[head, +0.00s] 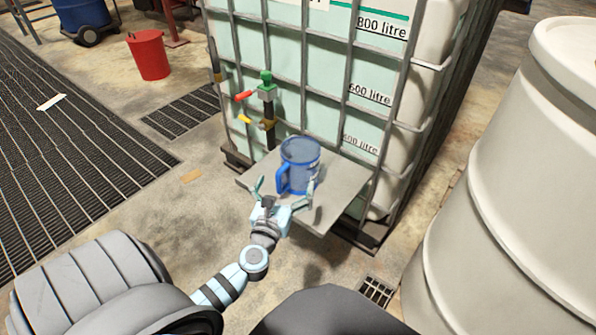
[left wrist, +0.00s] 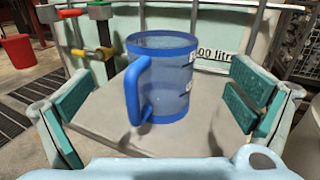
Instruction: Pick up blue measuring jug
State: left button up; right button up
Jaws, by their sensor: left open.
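The blue measuring jug (head: 300,165) stands upright on a small grey shelf (head: 345,190) at the front of a large caged liquid tank. It is see-through blue with a solid blue rim, base and handle. My left gripper (head: 285,192) is open at the near side of the jug, its fingers spread to either side. In the left wrist view the jug (left wrist: 165,80) stands between and beyond the open fingers (left wrist: 160,105), touching neither, with its handle toward the left. My right gripper is not in view.
The caged tank (head: 320,75) rises right behind the shelf, with red and yellow valve handles (head: 244,97) left of the jug. A large pale drum (head: 510,190) fills the right. A red bucket (head: 149,56) stands on the floor at upper left, beside floor grating (head: 60,150).

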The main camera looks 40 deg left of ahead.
aim_at(295, 162)
pick_arm(q)
jog(key=b+x, duration=0.2)
jog(key=x, duration=0.8)
jog(key=shift+w, duration=0.4)
jog(key=c, duration=1.4)
jog(key=shift+s, duration=0.1)
jog(key=shift+c, duration=0.2)
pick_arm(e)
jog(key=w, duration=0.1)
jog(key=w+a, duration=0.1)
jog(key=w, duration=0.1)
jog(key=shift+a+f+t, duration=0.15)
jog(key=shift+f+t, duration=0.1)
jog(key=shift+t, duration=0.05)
pick_arm(q)
jog(key=shift+r, duration=0.15)
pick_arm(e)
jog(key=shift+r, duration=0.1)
